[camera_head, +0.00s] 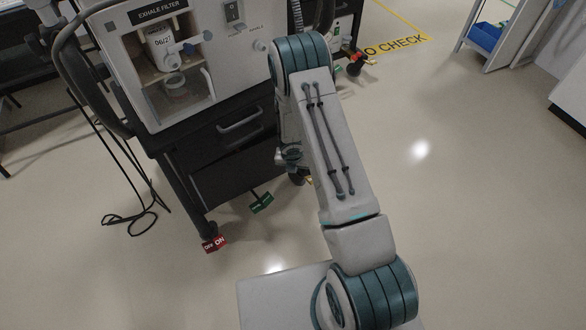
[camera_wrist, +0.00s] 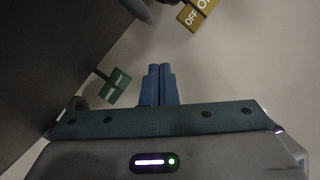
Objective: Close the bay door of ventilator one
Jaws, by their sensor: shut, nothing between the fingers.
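The ventilator (camera_head: 215,45) stands at the upper left of the head view on a dark cart. Its bay, under the label EXHALE FILTER (camera_head: 158,11), shows its inside, with a pale canister (camera_head: 162,48) marked with a date and a blue-grey fitting beside it. A pale curved handle-like piece (camera_head: 208,82) shows at the bay's right side; I cannot tell for sure where the door panel is. My gripper (camera_wrist: 160,68) is shut and empty in the wrist view, over floor beside the dark cart, apart from the bay. In the head view its fingers are hidden behind my arm.
The cart has a drawer handle (camera_head: 240,121), a red brake pedal (camera_head: 215,243) and a green pedal (camera_head: 262,203). A yellow pedal (camera_wrist: 194,15) shows in the wrist view. Loose black cables (camera_head: 140,215) lie at left.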

